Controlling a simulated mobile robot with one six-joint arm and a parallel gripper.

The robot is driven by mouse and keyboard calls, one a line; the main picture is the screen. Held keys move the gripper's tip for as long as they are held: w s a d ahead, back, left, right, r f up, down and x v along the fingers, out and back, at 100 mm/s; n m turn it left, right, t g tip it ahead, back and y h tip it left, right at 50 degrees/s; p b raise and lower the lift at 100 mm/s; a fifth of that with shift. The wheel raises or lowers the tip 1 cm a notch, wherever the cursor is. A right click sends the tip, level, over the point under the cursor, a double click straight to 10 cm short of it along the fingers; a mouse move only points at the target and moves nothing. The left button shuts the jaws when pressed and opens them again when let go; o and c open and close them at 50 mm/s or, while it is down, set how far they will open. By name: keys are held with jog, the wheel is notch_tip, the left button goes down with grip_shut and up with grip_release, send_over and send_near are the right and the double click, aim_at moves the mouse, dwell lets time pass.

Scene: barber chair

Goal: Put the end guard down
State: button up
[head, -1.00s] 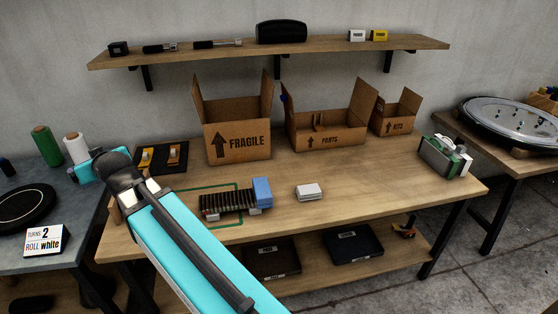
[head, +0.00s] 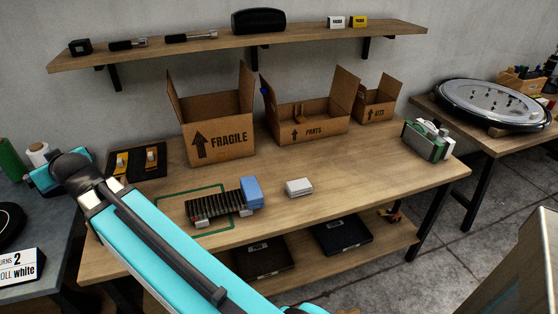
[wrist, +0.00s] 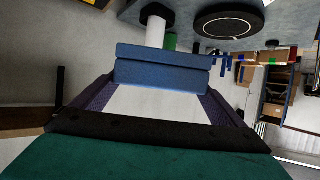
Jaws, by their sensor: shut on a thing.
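The end guard appears to be the blue padded block (wrist: 163,72) in the wrist view, spanning the space between the two dark fingers. My gripper (wrist: 162,88) is shut on it. In the head view my wrist (head: 62,172) is at the left, over the grey table's edge beside the wooden bench (head: 330,205). The held block is not clearly visible there. Another blue block (head: 251,193) is at the right end of a black ribbed item (head: 214,207) on the bench, by a green outlined rectangle (head: 166,218).
A small white box (head: 299,187) lies on the bench right of the ribbed item. Cardboard boxes stand behind, marked FRAGILE (head: 219,140), PARTS (head: 322,128) and KITS (head: 377,107). A white roll (wrist: 156,28) and black disc (wrist: 229,20) are on the grey table. Front-right bench is clear.

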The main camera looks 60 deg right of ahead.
jog(key=shift+d+f, duration=0.15)
jog(key=shift+d, duration=0.35)
jog(key=s+d+f+m+h+p, duration=0.1)
jog(key=s+d+f, duration=0.3)
jog(key=d, duration=0.8)
jog(key=s+d+f+m+h+p, duration=0.1)
jog(key=s+d+f, duration=0.3)
jog(key=d, duration=0.8)
jog(key=s+d+f+m+h+p, duration=0.15)
jog(key=s+d+f, duration=0.25)
jog(key=d, duration=0.9)
jog(key=s+d+f+m+g+h+p, duration=0.1)
jog(key=s+d+f, duration=0.1)
jog(key=s+d, duration=0.6)
jog(key=s+d+f+m+h+p, duration=0.1)
jog(key=s+d+f+h, duration=0.1)
jog(key=s+d, duration=0.6)
jog(key=s+d+f+m+g+h+p, duration=0.1)
jog(key=s+d+f+m, duration=0.1)
jog(key=s+d, duration=0.7)
jog(key=shift+s+f+g+h, duration=0.1)
jog(key=shift+s+f, duration=0.1)
jog(key=shift+s, duration=0.75)
jog(key=shift+s+f+g+h, duration=0.1)
jog(key=shift+s+f+h, duration=0.05)
jog(key=shift+s, duration=0.8)
jog(key=shift+s+f+g+h, duration=0.1)
jog(key=shift+s+f, duration=0.1)
jog(key=shift+s, duration=0.75)
